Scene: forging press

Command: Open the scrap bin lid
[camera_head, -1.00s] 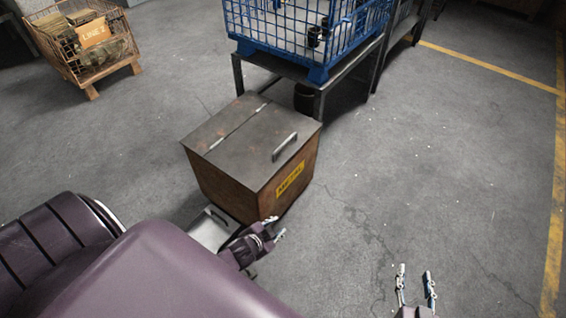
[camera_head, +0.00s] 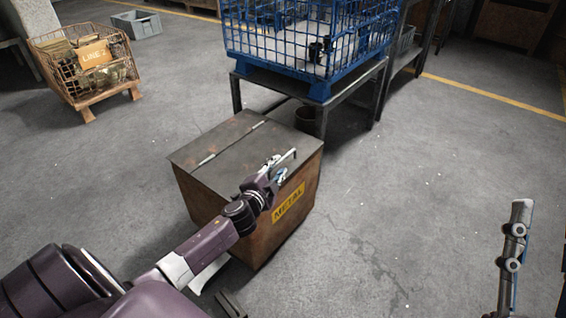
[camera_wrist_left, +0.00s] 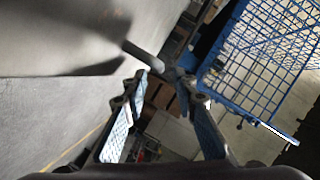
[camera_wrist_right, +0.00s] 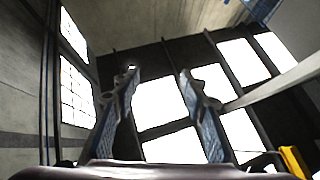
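The scrap bin (camera_head: 285,228) is a rusty brown box with a yellow METAL label. Its grey lid (camera_head: 238,160) lies shut, hinged along a strip across the top. My left gripper (camera_head: 278,166) is over the lid's front edge at the handle and hides most of it. In the left wrist view the handle (camera_wrist_left: 143,54) is a grey bar just beyond the fingertips, nearer the left finger. The left gripper (camera_wrist_left: 168,85) is open and not closed on the bar. My right gripper (camera_head: 518,235) is far right of the bin; its wrist view shows it open and empty (camera_wrist_right: 158,75).
A blue wire cage (camera_head: 300,40) on a dark metal stand (camera_head: 350,95) is behind the bin. The floor (camera_head: 420,190) right of the bin is clear.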

